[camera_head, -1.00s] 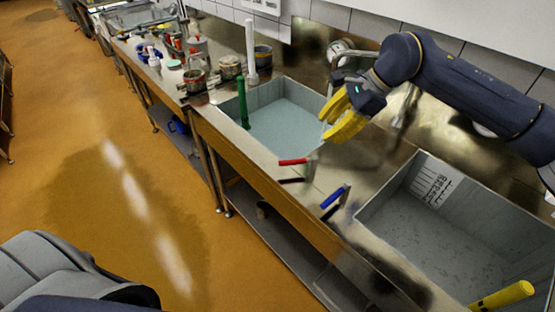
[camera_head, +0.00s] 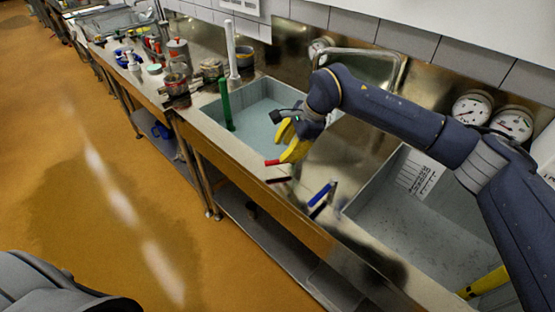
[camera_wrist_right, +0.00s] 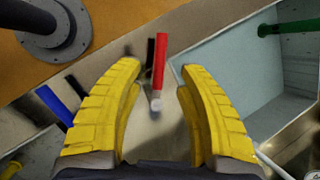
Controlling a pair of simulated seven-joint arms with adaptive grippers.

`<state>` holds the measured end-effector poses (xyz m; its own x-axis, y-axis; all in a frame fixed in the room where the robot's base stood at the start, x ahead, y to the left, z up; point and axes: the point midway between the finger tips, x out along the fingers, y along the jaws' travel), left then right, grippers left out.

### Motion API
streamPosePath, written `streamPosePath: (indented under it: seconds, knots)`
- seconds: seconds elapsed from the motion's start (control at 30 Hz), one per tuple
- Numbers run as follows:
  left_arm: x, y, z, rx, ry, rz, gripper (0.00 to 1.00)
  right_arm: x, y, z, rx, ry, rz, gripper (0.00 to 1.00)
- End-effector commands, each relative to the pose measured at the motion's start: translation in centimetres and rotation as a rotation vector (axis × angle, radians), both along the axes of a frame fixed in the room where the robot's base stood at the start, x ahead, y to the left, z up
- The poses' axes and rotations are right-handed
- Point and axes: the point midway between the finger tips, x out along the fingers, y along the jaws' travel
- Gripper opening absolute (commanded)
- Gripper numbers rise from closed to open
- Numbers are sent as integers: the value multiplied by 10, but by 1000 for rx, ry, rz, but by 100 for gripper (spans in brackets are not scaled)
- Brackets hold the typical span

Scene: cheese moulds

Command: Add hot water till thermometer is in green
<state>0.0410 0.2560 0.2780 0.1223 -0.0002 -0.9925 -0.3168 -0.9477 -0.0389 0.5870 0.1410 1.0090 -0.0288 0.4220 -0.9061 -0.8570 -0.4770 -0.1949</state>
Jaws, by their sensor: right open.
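The red-handled lever (camera_head: 271,162) and the blue-handled lever (camera_head: 320,194) stand at the counter's front edge, between two sinks. My right gripper (camera_head: 281,148), with yellow fingers, is open just above the red lever. In the right wrist view the red handle (camera_wrist_right: 159,62) shows between the spread fingers, with no clear contact. The blue handle (camera_wrist_right: 55,104) lies outside them, to the left. The far sink (camera_head: 205,111) holds pale water and a green upright tube (camera_head: 226,104). Round dials (camera_head: 472,108) are on the wall at right, too small to read. My left gripper is out of view.
The near sink (camera_head: 350,207) has a yellow tube (camera_head: 485,282) at its front corner. A white upright pipe (camera_head: 231,48) and several pots (camera_head: 175,85) stand beyond the far sink. A bent metal pipe (camera_head: 400,62) runs along the back wall. The floor in front is clear.

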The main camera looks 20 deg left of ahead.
Motion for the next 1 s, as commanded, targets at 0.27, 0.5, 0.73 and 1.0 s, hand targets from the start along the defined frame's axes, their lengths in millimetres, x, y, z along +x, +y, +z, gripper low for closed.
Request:
streamPosePath:
  seconds: [0.27, 0.5, 0.73, 1.0]
  knots:
    - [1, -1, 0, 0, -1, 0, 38, -1, 16, -36, 0, 3, -1, 38]
    - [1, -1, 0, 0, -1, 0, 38, -2, 23, -49, 0, 0, 0, 38]
    - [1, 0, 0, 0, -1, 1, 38, -1, 24, -52, 0, 0, -1, 38]
    - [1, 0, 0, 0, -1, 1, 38, -1, 24, -51, 0, 0, -1, 29]
